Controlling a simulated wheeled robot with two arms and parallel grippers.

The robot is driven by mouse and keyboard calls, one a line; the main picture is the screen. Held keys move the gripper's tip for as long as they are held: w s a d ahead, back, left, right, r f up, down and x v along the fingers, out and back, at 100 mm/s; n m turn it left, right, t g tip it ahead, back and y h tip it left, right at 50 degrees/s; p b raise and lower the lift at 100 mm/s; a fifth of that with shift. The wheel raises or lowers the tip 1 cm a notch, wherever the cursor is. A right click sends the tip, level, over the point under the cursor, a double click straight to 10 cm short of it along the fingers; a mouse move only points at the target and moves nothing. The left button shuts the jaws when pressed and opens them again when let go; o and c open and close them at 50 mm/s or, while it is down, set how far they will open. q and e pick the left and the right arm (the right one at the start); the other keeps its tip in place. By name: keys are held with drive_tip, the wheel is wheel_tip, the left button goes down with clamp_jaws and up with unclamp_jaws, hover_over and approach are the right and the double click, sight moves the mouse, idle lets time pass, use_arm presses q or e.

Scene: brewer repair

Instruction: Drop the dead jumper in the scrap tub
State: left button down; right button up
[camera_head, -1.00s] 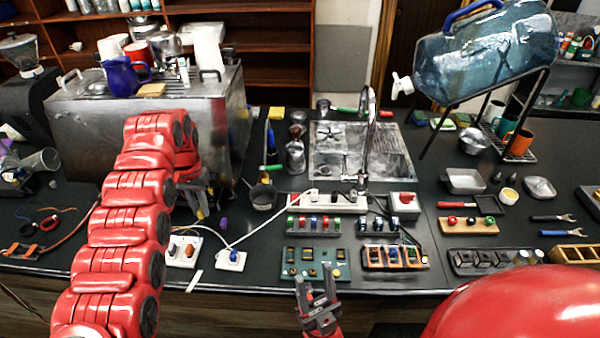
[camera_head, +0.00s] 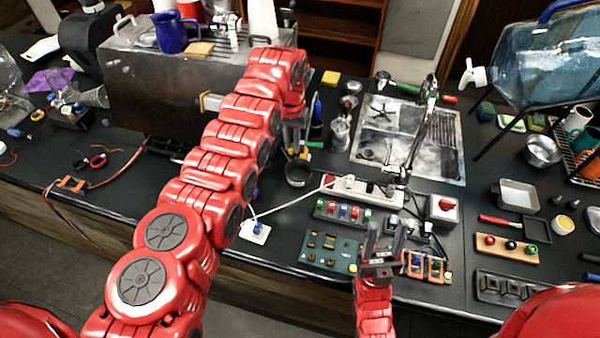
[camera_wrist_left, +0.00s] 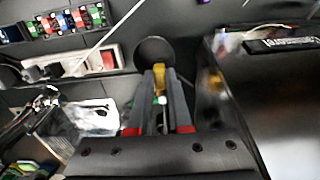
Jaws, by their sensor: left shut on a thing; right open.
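The scrap tub appears to be the small dark round cup (camera_head: 299,174) on the counter in front of the steel machine; its dark round mouth also shows in the left wrist view (camera_wrist_left: 154,48). My left gripper (camera_head: 296,148) is directly above or just behind the tub, pointing down. In the left wrist view its fingers (camera_wrist_left: 161,80) are shut on a small yellow piece (camera_wrist_left: 159,70), seemingly the dead jumper, which overlaps the tub's near rim. Whether it is inside the rim I cannot tell. My right gripper (camera_head: 380,245) is open and empty near the green board (camera_head: 330,250).
The steel machine (camera_head: 190,85) stands close to the left of my left gripper. A white power strip (camera_head: 362,188) with a cable lies right of the tub. A sink (camera_head: 410,140) with a tall tap is further right. A rack of coloured jumpers (camera_head: 343,212) lies in front.

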use_arm(q)
drive_tip(key=shift+f+b, duration=0.35)
drive_tip(key=shift+f, duration=1.2)
drive_tip(key=c, duration=0.8)
unclamp_jaws()
drive_tip(key=shift+o, duration=0.2)
drive_tip(key=shift+r, duration=0.15)
